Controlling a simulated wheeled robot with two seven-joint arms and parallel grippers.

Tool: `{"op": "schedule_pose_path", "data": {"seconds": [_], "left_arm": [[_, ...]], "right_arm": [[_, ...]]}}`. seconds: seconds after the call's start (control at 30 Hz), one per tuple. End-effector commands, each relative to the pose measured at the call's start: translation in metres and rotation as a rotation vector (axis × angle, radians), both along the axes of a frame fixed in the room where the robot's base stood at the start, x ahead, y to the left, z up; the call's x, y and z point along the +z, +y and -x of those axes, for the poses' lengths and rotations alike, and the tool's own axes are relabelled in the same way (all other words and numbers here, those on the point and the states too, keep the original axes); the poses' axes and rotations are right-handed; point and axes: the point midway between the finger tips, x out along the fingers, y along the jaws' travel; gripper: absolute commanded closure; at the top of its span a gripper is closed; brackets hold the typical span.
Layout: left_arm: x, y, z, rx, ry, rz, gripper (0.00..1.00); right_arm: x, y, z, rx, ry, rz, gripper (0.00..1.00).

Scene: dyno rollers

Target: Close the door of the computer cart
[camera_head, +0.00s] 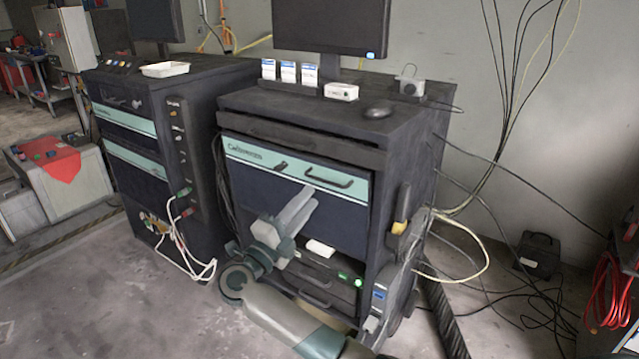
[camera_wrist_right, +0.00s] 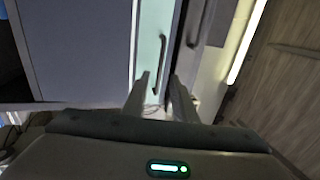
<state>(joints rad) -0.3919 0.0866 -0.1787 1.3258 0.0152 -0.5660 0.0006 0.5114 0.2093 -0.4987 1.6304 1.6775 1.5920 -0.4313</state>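The computer cart (camera_head: 412,150) stands in the middle of the head view. Its front door (camera_head: 345,225) is a dark panel with a teal strip and a dark handle (camera_head: 330,180) along the top. The door looks slightly proud of the frame, with a dark gap at its right side; how far it stands open is hard to tell. In the right wrist view the door (camera_wrist_right: 75,50) fills the left. My right gripper (camera_head: 307,192) is in front of the door, open and empty. Its fingers also show in the wrist view (camera_wrist_right: 160,95), pointing towards the teal strip. My left gripper is out of view.
A monitor (camera_head: 330,25), a mouse (camera_head: 377,112) and small boxes stand on the cart top. A second dark cart (camera_head: 145,85) is on the left, with cables at its front. Cables and a black box (camera_head: 537,255) lie on the right floor. The front left floor is clear.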

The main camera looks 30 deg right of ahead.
Motion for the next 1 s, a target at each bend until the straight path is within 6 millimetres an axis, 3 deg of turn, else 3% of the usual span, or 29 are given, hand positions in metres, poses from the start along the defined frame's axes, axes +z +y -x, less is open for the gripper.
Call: {"op": "schedule_pose_path", "data": {"seconds": [0.3, 0.8, 0.83, 0.93, 1.0], "left_arm": [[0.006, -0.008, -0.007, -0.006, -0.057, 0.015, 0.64], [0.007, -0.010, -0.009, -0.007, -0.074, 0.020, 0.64], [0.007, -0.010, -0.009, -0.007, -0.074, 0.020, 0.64], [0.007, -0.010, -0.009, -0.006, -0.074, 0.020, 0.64], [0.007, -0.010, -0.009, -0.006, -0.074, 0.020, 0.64]], "right_arm": [[0.015, -0.043, -0.018, -0.001, 0.001, 0.002, 0.75], [0.018, -0.054, -0.022, 0.000, 0.000, -0.001, 0.75], [0.018, -0.054, -0.022, 0.000, 0.000, -0.001, 0.77], [0.018, -0.054, -0.022, 0.000, 0.000, -0.001, 1.00], [0.018, -0.054, -0.022, 0.000, 0.000, -0.001, 1.00]]}}
